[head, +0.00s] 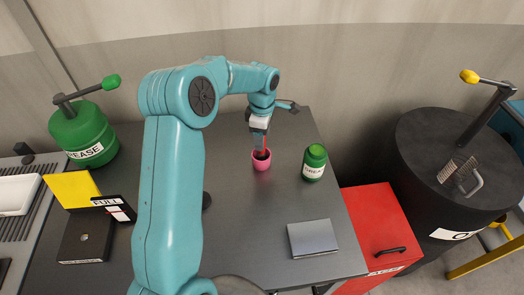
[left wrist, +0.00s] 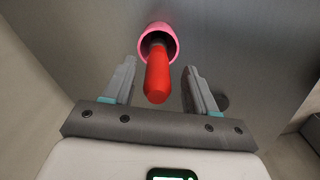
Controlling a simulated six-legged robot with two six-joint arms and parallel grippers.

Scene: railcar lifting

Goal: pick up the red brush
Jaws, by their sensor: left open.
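The red brush (left wrist: 157,78) stands in a pink cup (left wrist: 158,34), its red handle pointing up toward the left wrist camera. In the head view the pink cup (head: 261,161) is on the dark table, and a bit of the red brush (head: 264,146) shows above it. My left gripper (left wrist: 158,78) is open, with one finger on each side of the red handle and a gap on both sides. In the head view my left gripper (head: 260,142) is above the cup, pointing down. The brush's lower end is hidden inside the cup. My right gripper is not in view.
A green bottle (head: 314,162) stands right of the cup. A grey flat box (head: 312,238) lies nearer the front. A green grease can (head: 84,133) and a black-and-yellow box (head: 86,235) are at left. A red cabinet (head: 378,228) and a black drum (head: 450,165) stand right.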

